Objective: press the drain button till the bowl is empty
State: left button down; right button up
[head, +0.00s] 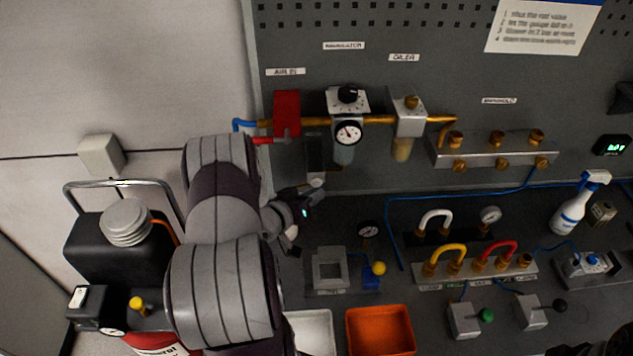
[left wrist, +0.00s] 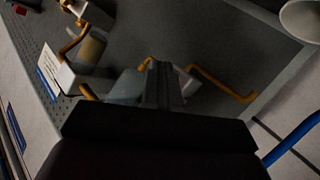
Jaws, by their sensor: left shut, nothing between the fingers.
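The regulator unit with a round gauge (head: 348,132) hangs on the grey panel, and its cloudy bowl (head: 344,155) is below it. The bowl's lower end is dark; I cannot make out the drain button or the liquid level. My left gripper (head: 317,184) is shut and empty, just below and left of the bowl in the head view. In the left wrist view the shut fingers (left wrist: 162,70) point up past a pale grey bowl (left wrist: 127,88). I cannot tell whether they touch it. My right gripper is not in view.
The oiler's amber bowl (head: 402,149) hangs right of the regulator. Below are a grey stand (head: 330,268), an orange bin (head: 380,331) and coloured hose loops (head: 496,255).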

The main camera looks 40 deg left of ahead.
pick_arm(q)
jog(key=shift+s+d, duration=0.15)
jog(key=shift+s, duration=0.05)
jog(key=s+d+p, duration=0.1)
jog(key=s+d, duration=0.2)
jog(key=shift+s+d+p, duration=0.1)
jog(key=shift+s+p, duration=0.25)
jog(key=shift+p, duration=0.05)
dwell(0.6)
